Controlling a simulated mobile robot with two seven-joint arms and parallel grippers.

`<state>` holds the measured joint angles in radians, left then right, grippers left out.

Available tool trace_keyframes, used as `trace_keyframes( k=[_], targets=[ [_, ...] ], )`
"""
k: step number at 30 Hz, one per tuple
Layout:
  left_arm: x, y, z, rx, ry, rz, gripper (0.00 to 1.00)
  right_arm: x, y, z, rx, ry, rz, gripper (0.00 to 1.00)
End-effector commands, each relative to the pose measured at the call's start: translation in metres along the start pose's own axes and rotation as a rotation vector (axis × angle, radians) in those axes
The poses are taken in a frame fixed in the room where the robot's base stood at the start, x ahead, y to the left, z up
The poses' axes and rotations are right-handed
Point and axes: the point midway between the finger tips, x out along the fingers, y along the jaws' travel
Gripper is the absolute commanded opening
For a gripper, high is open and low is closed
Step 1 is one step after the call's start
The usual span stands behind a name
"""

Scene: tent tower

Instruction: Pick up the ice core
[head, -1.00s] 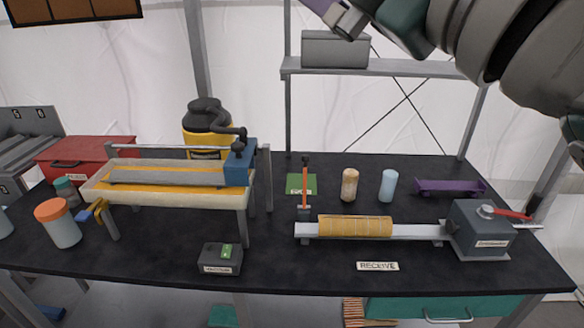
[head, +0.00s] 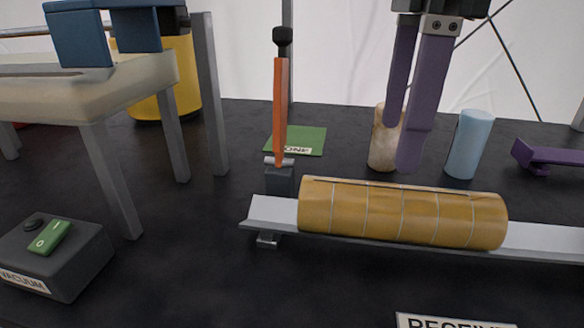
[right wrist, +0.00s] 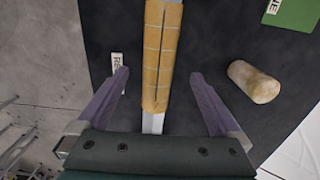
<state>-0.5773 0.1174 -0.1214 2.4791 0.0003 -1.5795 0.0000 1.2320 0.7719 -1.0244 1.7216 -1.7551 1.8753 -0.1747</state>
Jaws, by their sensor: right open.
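A pale blue cylinder (head: 469,144), the one that looks like ice, stands upright on the black table behind the trough in the head view. It does not show in the right wrist view. A mottled tan cylinder (head: 384,146) stands upright left of it and is partly hidden by my fingers; it also shows in the right wrist view (right wrist: 253,82). My right gripper (head: 401,148) points down, open and empty, in front of the tan cylinder and left of the blue one. Its two purple fingers (right wrist: 160,75) are spread in the right wrist view. My left gripper is not in view.
A yellow banded cylinder (head: 402,212) lies in a metal trough (head: 545,240) in front. An orange-handled lever (head: 281,105) stands at its left end. A purple cradle (head: 550,157) sits at the right. A green card (head: 297,139) lies behind. A vacuum box (head: 52,255) is front left.

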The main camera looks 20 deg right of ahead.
Motion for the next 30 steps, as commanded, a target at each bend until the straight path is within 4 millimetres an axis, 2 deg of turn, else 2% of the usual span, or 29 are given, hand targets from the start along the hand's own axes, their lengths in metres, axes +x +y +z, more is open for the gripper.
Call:
trace_keyframes(
  k=[3,9,14,21,24,30],
  targets=[
    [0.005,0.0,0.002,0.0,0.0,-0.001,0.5,0.012,-0.005,-0.009,0.013,0.035,-0.016,1.0],
    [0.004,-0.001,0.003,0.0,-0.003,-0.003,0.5,0.041,-0.004,-0.01,0.011,0.034,-0.013,1.0],
    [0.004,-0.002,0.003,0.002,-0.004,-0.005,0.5,0.054,-0.003,-0.012,0.01,0.032,-0.013,1.0],
    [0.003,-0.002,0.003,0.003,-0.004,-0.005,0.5,0.09,0.0,-0.018,0.011,0.032,-0.012,1.0],
    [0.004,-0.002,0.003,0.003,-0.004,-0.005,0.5,0.098,0.0,-0.018,0.01,0.029,-0.013,1.0],
    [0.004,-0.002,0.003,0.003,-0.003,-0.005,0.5,0.099,-0.001,-0.018,0.009,0.029,-0.015,1.0]
  ],
)
